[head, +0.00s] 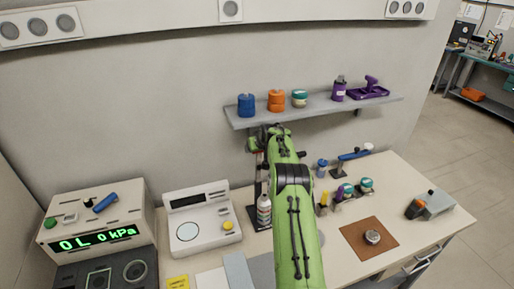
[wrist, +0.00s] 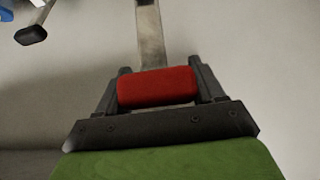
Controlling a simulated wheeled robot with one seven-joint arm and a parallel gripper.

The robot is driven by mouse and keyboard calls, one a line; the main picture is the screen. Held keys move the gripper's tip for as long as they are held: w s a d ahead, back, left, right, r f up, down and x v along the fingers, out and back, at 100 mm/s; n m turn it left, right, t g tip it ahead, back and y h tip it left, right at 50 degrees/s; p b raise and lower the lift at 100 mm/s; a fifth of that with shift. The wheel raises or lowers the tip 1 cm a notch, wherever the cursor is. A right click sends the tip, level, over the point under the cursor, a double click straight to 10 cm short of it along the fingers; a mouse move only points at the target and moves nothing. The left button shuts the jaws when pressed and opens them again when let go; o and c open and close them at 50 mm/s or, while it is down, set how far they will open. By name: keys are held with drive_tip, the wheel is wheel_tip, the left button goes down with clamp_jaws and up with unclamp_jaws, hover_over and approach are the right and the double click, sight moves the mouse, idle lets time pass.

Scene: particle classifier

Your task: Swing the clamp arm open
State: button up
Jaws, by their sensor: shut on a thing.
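In the wrist view, my gripper (wrist: 160,70) has one dark finger on each side of a red grip (wrist: 157,90) and is shut on it. A pale metal bar (wrist: 150,35) runs from behind the red grip to the top of the picture. It may be the clamp arm, but I cannot tell for sure. In the head view, my green arm reaches towards the wall just below the shelf. A dark upright post (head: 258,180) shows left of my arm.
A wall shelf (head: 315,108) with jars and a purple holder is close above my arm's end. A scale (head: 197,216) and a pressure box (head: 97,222) are further left. Small coloured items stand to the right.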

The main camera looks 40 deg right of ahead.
drive_tip(key=shift+s+a+f, duration=0.15)
drive_tip(key=shift+f, duration=0.6)
drive_tip(key=o, duration=1.3)
drive_tip(key=shift+c, duration=0.2)
drive_tip(key=shift+o, duration=0.9)
drive_tip(key=shift+w+d+f, duration=0.1)
drive_tip(key=shift+w+d, duration=0.1)
drive_tip(key=shift+w, duration=0.25)
drive_tip(key=b+v, duration=0.3)
drive_tip(key=v, duration=1.3)
drive_tip(key=shift+b, duration=0.4)
drive_tip(key=shift+w+d, duration=0.1)
